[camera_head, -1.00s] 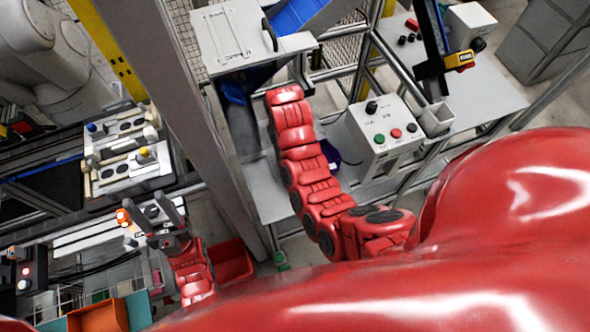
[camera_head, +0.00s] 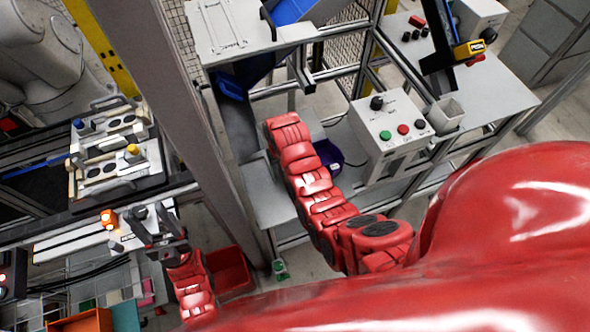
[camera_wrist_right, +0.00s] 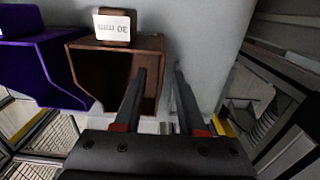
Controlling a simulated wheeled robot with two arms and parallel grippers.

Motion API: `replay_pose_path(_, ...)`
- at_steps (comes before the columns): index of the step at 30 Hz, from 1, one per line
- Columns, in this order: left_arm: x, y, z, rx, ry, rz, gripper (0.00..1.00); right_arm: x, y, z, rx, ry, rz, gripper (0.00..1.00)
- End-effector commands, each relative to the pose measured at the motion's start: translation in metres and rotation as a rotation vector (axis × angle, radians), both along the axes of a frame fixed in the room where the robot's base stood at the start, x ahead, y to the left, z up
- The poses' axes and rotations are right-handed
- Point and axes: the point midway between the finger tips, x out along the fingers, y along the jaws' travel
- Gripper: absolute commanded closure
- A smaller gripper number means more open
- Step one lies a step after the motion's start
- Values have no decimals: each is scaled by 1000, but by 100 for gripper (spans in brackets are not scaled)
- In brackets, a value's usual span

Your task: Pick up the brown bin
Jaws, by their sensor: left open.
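The brown bin (camera_wrist_right: 112,75) is in the right wrist view, open toward me, with a white label on its top tab. My right gripper (camera_wrist_right: 159,75) is open in front of it. One finger overlaps the bin's opening and the other is right of its right wall; I cannot tell whether they touch it. In the head view the right gripper is hidden beyond the red arm, and I cannot make out the brown bin. My left gripper (camera_head: 160,232) is open and empty at the lower left, near the fixture table.
A purple bin (camera_wrist_right: 40,72) stands left of the brown one; a purple bin also shows in the head view (camera_head: 328,157). A button box (camera_head: 390,130) stands right of my right arm. A grey post (camera_head: 200,110) rises between my arms. A red bin (camera_head: 228,272) is below.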

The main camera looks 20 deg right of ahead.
Motion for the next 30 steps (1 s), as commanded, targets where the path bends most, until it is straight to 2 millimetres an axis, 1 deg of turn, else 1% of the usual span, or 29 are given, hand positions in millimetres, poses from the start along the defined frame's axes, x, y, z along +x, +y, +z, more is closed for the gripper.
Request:
replay_pose_path(1,0,0,6,0,0,0,50,0,0,-3,0,3,0,60)
replay_pose_path(3,0,0,8,0,0,0,50,-1,0,-11,-1,5,1,60)
replay_pose_path(7,0,0,11,0,0,0,50,-1,0,-20,0,1,1,60)
replay_pose_path(10,0,0,11,0,0,0,50,-1,0,-24,0,2,1,60)
replay_pose_path(16,0,0,11,0,0,0,50,0,0,-24,0,-1,1,60)
replay_pose_path(17,0,0,11,0,0,0,50,0,0,-24,0,-1,1,64)
replay_pose_path(21,0,0,11,0,0,0,50,0,0,-24,0,-1,1,89)
replay_pose_path(23,0,0,11,0,0,0,50,0,0,-24,0,-1,1,100)
replay_pose_path(30,0,0,11,0,0,0,50,0,0,-24,0,-2,1,100)
